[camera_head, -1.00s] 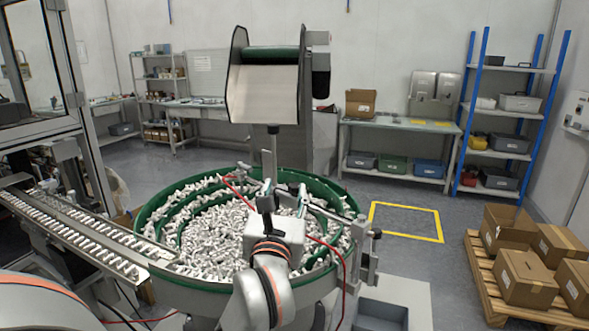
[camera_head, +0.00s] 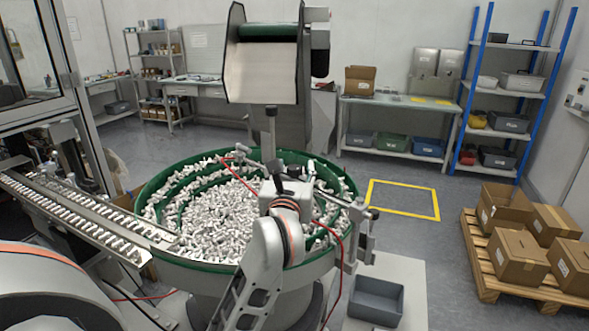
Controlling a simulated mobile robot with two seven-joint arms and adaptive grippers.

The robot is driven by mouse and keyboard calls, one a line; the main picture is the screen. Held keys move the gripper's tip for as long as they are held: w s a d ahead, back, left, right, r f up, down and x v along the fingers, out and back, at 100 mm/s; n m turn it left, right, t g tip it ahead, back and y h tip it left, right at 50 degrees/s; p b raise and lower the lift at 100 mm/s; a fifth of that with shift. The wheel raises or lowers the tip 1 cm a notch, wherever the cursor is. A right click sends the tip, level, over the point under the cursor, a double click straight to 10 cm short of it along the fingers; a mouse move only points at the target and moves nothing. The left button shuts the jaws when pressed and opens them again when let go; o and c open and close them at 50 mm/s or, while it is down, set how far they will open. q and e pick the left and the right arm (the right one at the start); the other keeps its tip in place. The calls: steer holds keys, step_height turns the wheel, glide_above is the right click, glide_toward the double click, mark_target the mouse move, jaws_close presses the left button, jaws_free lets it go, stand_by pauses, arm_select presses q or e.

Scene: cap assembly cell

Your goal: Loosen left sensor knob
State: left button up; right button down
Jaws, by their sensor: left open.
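The green-rimmed bowl feeder (camera_head: 150,205), filled with small pale metal parts, fills the middle of the view. A sensor bracket (camera_head: 241,149) with a red cable stands at its back rim. More bracketry with small dark knobs (camera_head: 374,229) sits on its right rim. I cannot tell for certain which small part is the left sensor knob; it may be hidden behind my wrist. My left gripper (camera_head: 288,165) is open above the right part of the bowl, near the back bracketry, pointing away from me. Its fingertips are small and partly hidden. My right gripper is not in view.
A hopper (camera_head: 262,72) on a post stands behind the bowl. A linear track (camera_head: 75,215) leads off left. A grey bin (camera_head: 378,300) lies at lower right. Cartons on a pallet (camera_head: 490,283) stand far right. The floor around the yellow square (camera_head: 405,213) is clear.

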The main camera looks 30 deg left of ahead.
arm_select(q)
steer(key=c, duration=1.1)
steer(key=shift+n+y, duration=0.3)
steer(key=shift+d+n+g+y, duration=0.1)
steer(key=shift+n+g+y, duration=0.45)
steer(key=shift+y, duration=0.25)
steer(key=shift+f+n+g+y+b, duration=0.1)
steer(key=shift+n+g+y+b, duration=0.4)
steer(key=shift+g+y, duration=0.1)
steer(key=shift+n+g+y, duration=0.25)
steer(key=shift+y, duration=0.35)
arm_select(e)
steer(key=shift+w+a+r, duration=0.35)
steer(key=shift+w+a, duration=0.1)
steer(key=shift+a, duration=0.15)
